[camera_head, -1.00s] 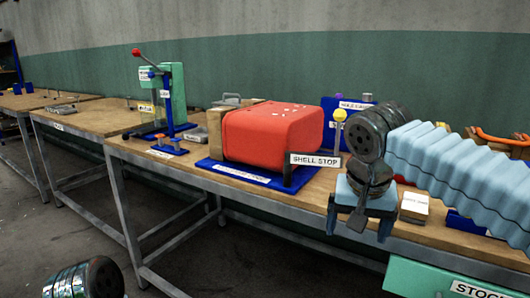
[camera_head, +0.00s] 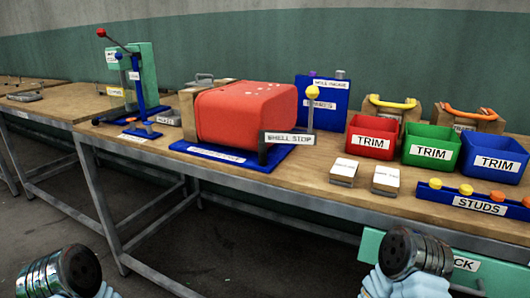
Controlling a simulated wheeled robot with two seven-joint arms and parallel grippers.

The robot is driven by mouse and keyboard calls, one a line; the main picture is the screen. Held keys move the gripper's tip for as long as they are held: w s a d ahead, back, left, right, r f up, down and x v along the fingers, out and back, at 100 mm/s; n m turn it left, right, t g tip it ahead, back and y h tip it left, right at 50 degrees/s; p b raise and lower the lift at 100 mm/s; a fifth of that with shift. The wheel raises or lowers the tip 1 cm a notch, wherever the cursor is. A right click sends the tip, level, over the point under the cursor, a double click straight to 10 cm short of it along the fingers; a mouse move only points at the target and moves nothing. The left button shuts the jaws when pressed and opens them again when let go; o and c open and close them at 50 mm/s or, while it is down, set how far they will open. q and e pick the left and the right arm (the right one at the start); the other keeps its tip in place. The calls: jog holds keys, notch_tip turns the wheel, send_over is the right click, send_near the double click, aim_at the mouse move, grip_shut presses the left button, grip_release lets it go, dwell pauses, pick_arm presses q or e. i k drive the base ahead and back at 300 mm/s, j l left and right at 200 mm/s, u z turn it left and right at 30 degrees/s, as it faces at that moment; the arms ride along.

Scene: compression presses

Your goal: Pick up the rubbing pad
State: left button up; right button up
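No label that I can read says rubbing pad, so I cannot tell which thing it is. Two small pale blocks with labels too small to read, a left one (camera_head: 343,173) and a right one (camera_head: 386,180), lie side by side on the bench before the bins. Behind the bins stand two wooden blocks with handles, one with a yellow handle (camera_head: 391,102) and one with an orange handle (camera_head: 468,114). Parts of both my arms show at the bottom edge, well below the bench top. Neither gripper's fingers are in view.
A red shell (camera_head: 246,112) sits on a blue base, with a SHELL STOP plate (camera_head: 288,138) at its right front. Red (camera_head: 370,138), green (camera_head: 430,147) and blue (camera_head: 494,159) TRIM bins and a blue STUDS rack (camera_head: 470,199) fill the right. A lever press (camera_head: 140,80) stands left.

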aim_at(386, 180)
jog(key=z, duration=1.2)
